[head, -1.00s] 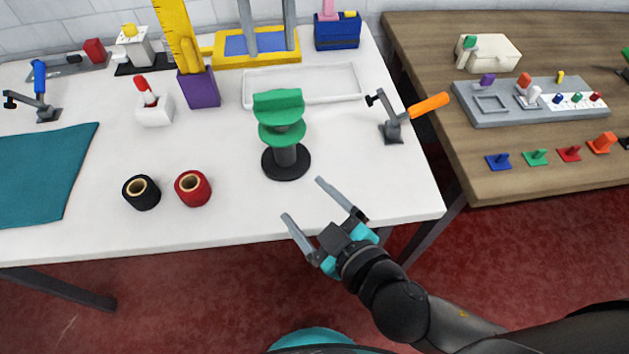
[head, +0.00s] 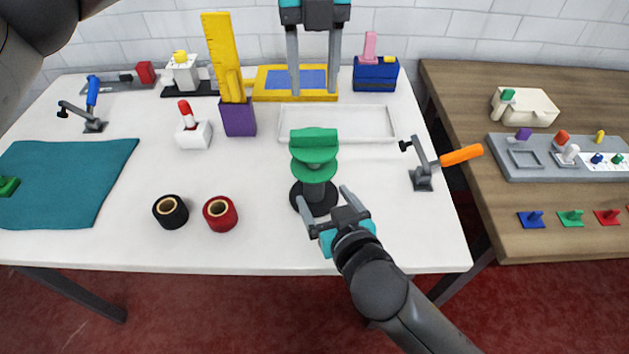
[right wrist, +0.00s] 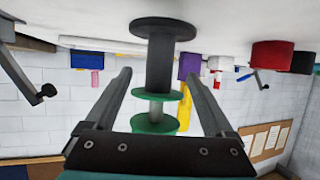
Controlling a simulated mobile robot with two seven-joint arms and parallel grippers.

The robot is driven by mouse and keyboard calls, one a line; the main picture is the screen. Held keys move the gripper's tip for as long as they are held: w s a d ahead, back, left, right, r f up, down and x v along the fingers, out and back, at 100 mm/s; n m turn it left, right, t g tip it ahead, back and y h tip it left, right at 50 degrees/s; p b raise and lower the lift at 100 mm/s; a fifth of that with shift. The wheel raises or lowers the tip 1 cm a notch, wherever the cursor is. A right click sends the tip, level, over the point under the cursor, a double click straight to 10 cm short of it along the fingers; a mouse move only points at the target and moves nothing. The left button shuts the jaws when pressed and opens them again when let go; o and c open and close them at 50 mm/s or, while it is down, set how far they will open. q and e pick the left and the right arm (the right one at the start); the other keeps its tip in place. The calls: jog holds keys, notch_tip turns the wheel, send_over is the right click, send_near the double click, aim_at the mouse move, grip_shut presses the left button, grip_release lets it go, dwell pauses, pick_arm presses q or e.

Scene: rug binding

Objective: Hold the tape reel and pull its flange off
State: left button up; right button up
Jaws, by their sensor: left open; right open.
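The tape reel stands upright on the white table, with a black base disc (head: 325,208), a dark hub and a green flange (head: 314,160) with a raised green block on top. In the right wrist view the reel appears inverted, its dark hub (right wrist: 160,65) lined up between the fingers. My right gripper (head: 322,194) is open at the reel's near side, low by the hub; whether the fingers reach around it I cannot tell. My left gripper (head: 313,95) is open and empty, pointing down at the back over the yellow-rimmed blue tray (head: 270,96).
Black (head: 171,211) and red (head: 220,213) tape rolls stand left of the reel. A white tray (head: 388,137) lies behind it. An orange-handled clamp (head: 422,178) stands to the right, a purple block with a yellow upright (head: 238,118) to the left. The front table edge is clear.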

aim_at(317, 188)
jog(key=x, duration=0.7)
jog(key=shift+w+f, duration=0.1)
jog(key=shift+w, duration=0.05)
grip_shut()
dwell(0.7)
pick_arm(q)
jog(key=shift+o, duration=0.4)
